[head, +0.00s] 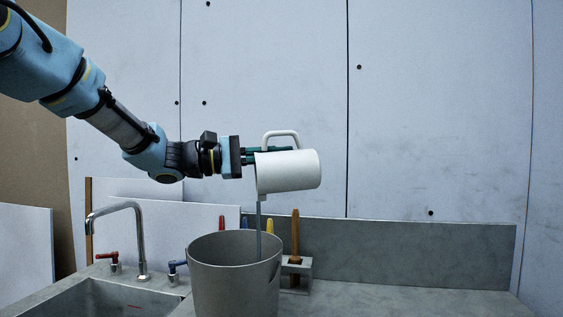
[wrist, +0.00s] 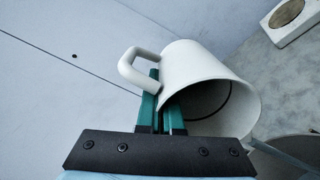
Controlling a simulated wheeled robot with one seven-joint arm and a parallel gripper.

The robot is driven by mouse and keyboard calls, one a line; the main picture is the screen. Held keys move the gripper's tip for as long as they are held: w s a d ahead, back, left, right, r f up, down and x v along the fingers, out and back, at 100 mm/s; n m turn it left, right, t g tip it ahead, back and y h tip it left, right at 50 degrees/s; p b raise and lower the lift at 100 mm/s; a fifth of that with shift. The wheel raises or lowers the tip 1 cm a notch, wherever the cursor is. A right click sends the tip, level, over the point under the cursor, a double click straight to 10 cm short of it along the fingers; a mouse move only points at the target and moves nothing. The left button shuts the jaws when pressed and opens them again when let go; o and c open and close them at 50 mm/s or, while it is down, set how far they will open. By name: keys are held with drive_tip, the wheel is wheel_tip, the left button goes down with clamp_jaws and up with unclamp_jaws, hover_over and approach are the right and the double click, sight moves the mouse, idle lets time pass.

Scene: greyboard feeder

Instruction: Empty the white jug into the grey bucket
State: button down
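The white jug (head: 290,171) is tipped onto its side above the grey bucket (head: 232,290), with its mouth to the left and its handle on top. A thin grey stream (head: 259,215) falls from its mouth into the bucket. My gripper (head: 285,150) holds the jug, its green fingers at the handle and upper wall. In the wrist view the jug (wrist: 190,62) fills the middle, its mouth facing the camera, and the fingers (wrist: 160,95) lie close together at the handle side. The jug's inside is partly visible and dark in shade. The bucket's contents are hidden.
A sink (head: 128,300) with a curved tap (head: 139,230) is left of the bucket. Behind the bucket, a holder (head: 302,270) has a wooden-handled tool (head: 296,232) in it. The grey counter (head: 420,297) is clear on the right. A pale panelled wall (head: 440,110) stands behind.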

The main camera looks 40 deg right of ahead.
drive_tip(key=shift+w+a+r+g+h+b, duration=0.25)
drive_tip(key=shift+w+a+g+h+b, duration=0.5)
drive_tip(key=shift+b, duration=1.5)
drive_tip(key=shift+a+r+h+b, duration=0.25)
drive_tip(key=shift+a+h+b, duration=0.05)
drive_tip(key=shift+h+b, duration=0.2)
idle(0.4)
